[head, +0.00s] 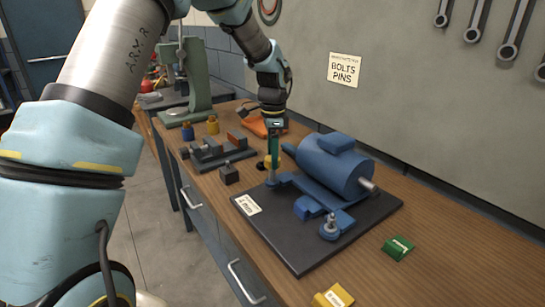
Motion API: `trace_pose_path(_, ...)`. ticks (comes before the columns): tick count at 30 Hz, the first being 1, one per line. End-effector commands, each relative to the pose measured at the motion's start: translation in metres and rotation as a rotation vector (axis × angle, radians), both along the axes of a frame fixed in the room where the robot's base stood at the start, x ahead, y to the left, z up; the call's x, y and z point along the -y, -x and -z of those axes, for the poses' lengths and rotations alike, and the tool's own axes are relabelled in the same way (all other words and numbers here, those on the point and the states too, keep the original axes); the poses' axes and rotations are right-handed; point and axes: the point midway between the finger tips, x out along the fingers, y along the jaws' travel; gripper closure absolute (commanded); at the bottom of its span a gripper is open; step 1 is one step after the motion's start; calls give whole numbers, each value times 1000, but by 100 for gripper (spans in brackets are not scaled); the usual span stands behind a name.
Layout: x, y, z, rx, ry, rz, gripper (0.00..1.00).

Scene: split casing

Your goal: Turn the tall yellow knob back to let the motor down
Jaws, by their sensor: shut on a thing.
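The blue motor (335,165) lies on its side on a blue mount, on a dark base plate (295,258). A grey shaft (368,185) sticks out of its right end. My gripper (272,158) points down at the left rear of the mount. Its fingers are closed at the top of a thin upright grey post (271,174). A bit of yellow (289,149) shows beside the fingers, apparently the tall yellow knob, mostly hidden by them. How far it is turned cannot be seen. A shorter grey fastener (328,227) stands at the mount's front corner.
A dark vise-like fixture (215,155) and a small black block (229,173) stand left of the plate. A green block (397,247) and a yellow block (333,296) lie near the front. The wooden bench (450,265) is clear at right.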

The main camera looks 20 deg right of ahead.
Motion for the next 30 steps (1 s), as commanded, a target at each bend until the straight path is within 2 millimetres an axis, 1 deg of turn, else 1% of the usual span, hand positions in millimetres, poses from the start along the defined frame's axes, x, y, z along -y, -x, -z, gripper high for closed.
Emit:
trace_pose_path(6,0,0,0,3,0,-124,96)
trace_pose_path(12,0,0,0,4,0,-189,96)
trace_pose_path(29,0,0,0,4,-1,-214,96)
trace_pose_path(30,0,0,0,4,-1,-214,36)
